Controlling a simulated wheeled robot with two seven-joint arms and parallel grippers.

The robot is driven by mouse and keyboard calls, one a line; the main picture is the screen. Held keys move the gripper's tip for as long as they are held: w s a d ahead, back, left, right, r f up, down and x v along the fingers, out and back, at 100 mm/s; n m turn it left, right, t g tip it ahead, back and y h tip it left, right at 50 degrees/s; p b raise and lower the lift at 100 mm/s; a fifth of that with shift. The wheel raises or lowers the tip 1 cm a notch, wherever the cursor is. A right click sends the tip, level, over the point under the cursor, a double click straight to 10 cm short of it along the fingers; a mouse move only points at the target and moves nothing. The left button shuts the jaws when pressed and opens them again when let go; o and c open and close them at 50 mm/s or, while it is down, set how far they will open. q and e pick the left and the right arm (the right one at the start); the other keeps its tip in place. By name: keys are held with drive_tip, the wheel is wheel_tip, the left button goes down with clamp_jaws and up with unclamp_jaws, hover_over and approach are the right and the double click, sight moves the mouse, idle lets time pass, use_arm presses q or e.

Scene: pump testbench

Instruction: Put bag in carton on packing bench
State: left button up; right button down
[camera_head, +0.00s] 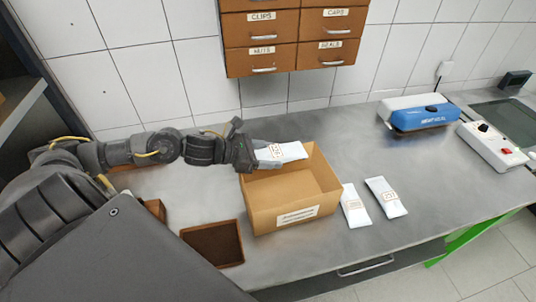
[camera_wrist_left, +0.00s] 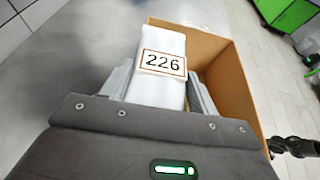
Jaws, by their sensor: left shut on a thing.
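A white bag (camera_head: 290,151) with a printed label is held by my left gripper (camera_head: 262,154) over the back left part of the open carton. In the left wrist view the bag (camera_wrist_left: 163,85) reads 226 and lies between the two fingers of the gripper (camera_wrist_left: 160,88). The open brown carton (camera_head: 292,217) stands on the grey packing bench (camera_head: 420,170), with a white label on its front wall. The carton's wall (camera_wrist_left: 238,90) shows beyond the bag in the left wrist view. The part of the carton's inside that I see is empty.
Two more white bags (camera_head: 355,206) (camera_head: 386,197) lie on the bench right of the carton. A brown tray (camera_head: 213,243) sits at its left. A blue and white sealer (camera_head: 418,114) and a white device (camera_head: 492,143) stand at right. Drawers (camera_head: 294,38) hang above.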

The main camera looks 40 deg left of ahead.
use_arm(q)
drive_tip(key=o, duration=1.2)
drive_tip(key=shift+r+p, duration=0.35)
drive_tip(key=shift+p, duration=0.1)
drive_tip(key=shift+r+p, duration=0.45)
drive_tip(key=shift+p, duration=0.1)
drive_tip(key=shift+p+v, duration=1.35)
drive_tip(key=shift+v, duration=4.55)
drive_tip(key=shift+s+a+f, duration=0.1)
drive_tip(key=shift+f, duration=0.1)
